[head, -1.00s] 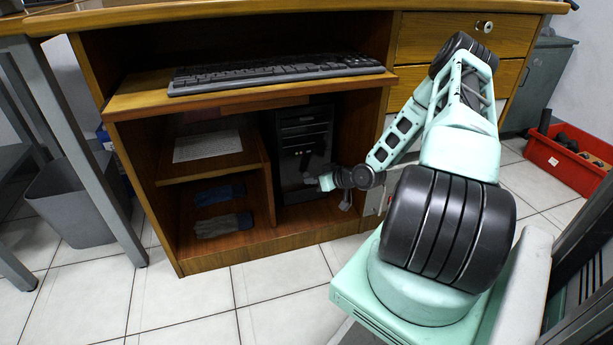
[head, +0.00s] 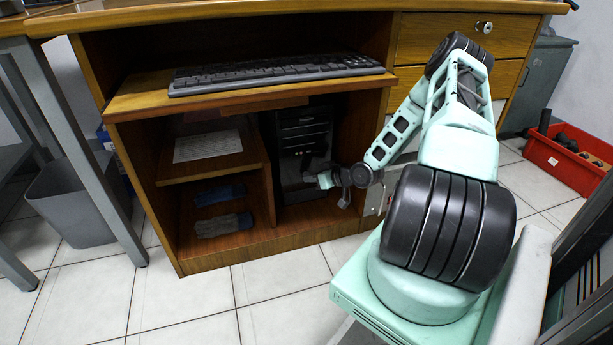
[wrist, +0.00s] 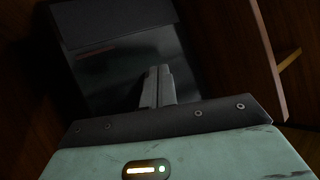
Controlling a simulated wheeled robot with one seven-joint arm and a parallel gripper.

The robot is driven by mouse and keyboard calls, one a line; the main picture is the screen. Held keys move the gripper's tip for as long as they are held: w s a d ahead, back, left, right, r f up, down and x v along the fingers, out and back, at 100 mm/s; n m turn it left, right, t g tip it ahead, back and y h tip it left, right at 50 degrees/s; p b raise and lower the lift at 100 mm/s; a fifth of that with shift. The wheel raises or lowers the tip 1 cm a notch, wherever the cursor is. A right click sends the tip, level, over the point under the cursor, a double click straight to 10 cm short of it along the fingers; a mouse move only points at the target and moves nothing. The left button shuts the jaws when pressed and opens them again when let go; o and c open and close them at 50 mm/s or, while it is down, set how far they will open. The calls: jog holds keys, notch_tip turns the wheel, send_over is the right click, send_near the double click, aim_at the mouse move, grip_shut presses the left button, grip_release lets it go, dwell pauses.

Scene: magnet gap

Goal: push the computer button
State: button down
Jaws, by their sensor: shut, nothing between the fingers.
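The black computer tower (head: 304,140) stands upright in the right lower compartment of the wooden desk. Its front panel also shows in the wrist view (wrist: 115,60), dark and partly covered by my gripper. My gripper (wrist: 158,72) is shut and empty, with its fingertips in front of the panel. In the head view my gripper (head: 312,170) reaches into the compartment at the tower's lower front. I cannot tell whether the fingertips touch the panel. The button cannot be made out in either view.
The desk's side wall (wrist: 258,50) stands close to the right of my gripper in the wrist view. A keyboard (head: 275,73) lies on the shelf above. Gloves (head: 222,224) and a paper (head: 208,146) lie in the left compartments. A red crate (head: 570,160) is at the right.

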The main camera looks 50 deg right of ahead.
dwell(0.3)
jog(key=shift+s+a+p, duration=0.25)
jog(key=shift+s+p, duration=0.2)
jog(key=s+a+p, duration=0.2)
jog(key=s+a, duration=0.1)
jog(key=s, duration=0.2)
dwell(0.4)
dwell(0.5)
